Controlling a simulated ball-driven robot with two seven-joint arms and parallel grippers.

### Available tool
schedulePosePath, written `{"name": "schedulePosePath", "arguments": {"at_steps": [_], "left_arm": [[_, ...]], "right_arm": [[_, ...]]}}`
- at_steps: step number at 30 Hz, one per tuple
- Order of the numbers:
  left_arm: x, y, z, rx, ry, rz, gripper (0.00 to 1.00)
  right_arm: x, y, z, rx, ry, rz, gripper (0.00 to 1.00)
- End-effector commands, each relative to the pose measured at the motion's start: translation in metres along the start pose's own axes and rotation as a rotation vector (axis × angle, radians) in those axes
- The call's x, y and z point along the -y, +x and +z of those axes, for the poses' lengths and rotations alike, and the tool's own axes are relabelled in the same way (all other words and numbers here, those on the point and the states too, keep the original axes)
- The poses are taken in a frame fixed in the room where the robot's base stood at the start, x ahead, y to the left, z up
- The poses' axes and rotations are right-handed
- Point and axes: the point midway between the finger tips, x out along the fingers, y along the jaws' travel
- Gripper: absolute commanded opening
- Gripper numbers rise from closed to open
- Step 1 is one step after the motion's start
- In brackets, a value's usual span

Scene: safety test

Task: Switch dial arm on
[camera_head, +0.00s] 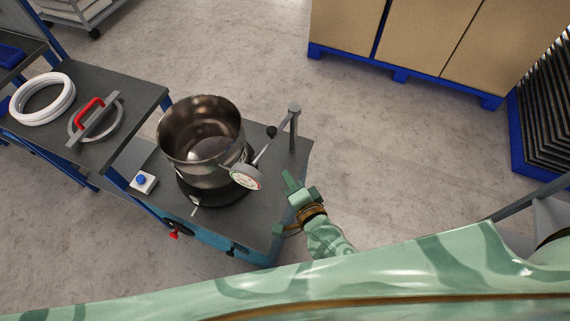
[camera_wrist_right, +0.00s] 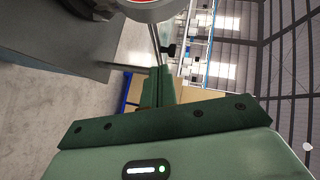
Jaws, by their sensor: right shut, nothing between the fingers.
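The dial (camera_head: 246,176) is a round gauge with a white face and red marks. It sits on a thin arm (camera_head: 270,147) that runs from a grey post (camera_head: 294,128) to the side of a metal pot (camera_head: 200,135). My right gripper (camera_head: 290,182) is shut and empty, to the right of the dial and apart from it in the head view. In the right wrist view the dial's underside (camera_wrist_right: 152,10) shows at the top, beyond the closed fingers (camera_wrist_right: 158,80). My left gripper is not in view.
The pot stands on a dark-topped bench (camera_head: 285,165) with a blue button box (camera_head: 143,182) and a red knob (camera_head: 174,235). A side table (camera_head: 140,90) holds white rings (camera_head: 43,98) and a red-handled lid (camera_head: 88,112). Pallet boxes (camera_head: 425,35) stand behind. Floor between is clear.

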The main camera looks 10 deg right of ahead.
Motion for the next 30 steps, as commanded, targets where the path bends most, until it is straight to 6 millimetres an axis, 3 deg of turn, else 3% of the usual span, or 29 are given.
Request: {"name": "schedulePosePath", "arguments": {"at_steps": [7,26,28,30], "left_arm": [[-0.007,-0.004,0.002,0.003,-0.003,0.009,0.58],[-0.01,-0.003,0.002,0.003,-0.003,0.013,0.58],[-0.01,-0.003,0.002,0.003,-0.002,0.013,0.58],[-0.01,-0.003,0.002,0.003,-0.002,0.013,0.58]], "right_arm": [[0.001,-0.019,0.003,-0.001,0.0,0.001,0.0],[0.0,-0.019,0.006,0.015,-0.031,0.002,0.0],[-0.013,-0.022,0.018,0.067,-0.141,0.023,0.0],[-0.046,-0.029,0.03,0.139,-0.291,0.081,0.0]]}}
